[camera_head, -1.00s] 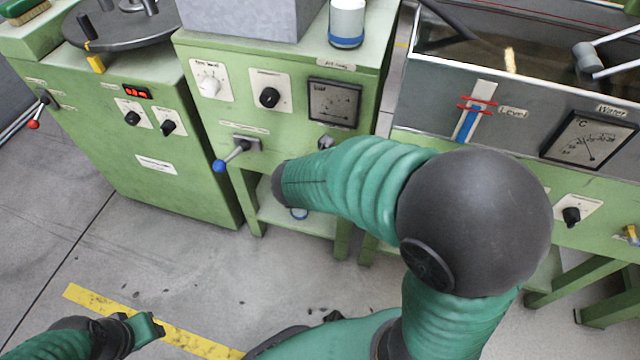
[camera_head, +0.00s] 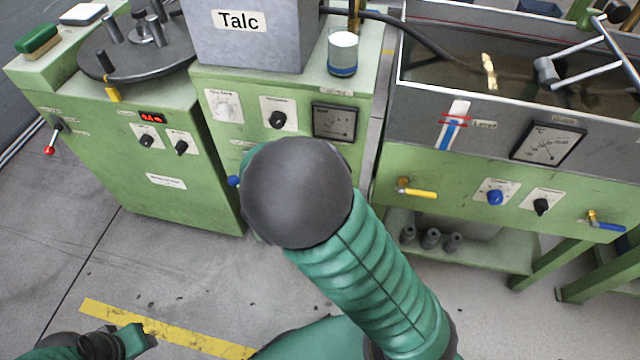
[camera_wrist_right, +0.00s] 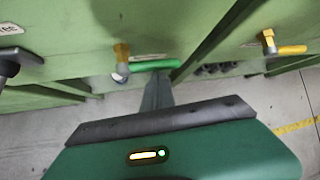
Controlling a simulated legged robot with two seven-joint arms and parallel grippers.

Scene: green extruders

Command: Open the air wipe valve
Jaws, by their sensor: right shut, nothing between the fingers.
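In the right wrist view, a brass valve (camera_wrist_right: 122,60) with a green handle (camera_wrist_right: 154,64) is on the green machine front. The handle points sideways to the right. My right gripper (camera_wrist_right: 160,78) is shut and empty; its grey tip is at or just below the green handle, and I cannot tell whether they touch. A yellow-handled valve (camera_wrist_right: 288,49) is farther right; it also shows in the head view (camera_head: 418,193). I cannot read which valve is labelled air wipe. In the head view, my arm hides the right gripper and green handle. My left gripper (camera_head: 143,338) is low at left, away from the machines.
A talc box (camera_head: 240,35) and a cup (camera_head: 342,52) stand on the middle machine. A blue-handled valve (camera_head: 606,225) and a blue knob (camera_head: 495,195) are on the water tank's front. A red-ended lever (camera_head: 50,148) is at left. Floor in front is open.

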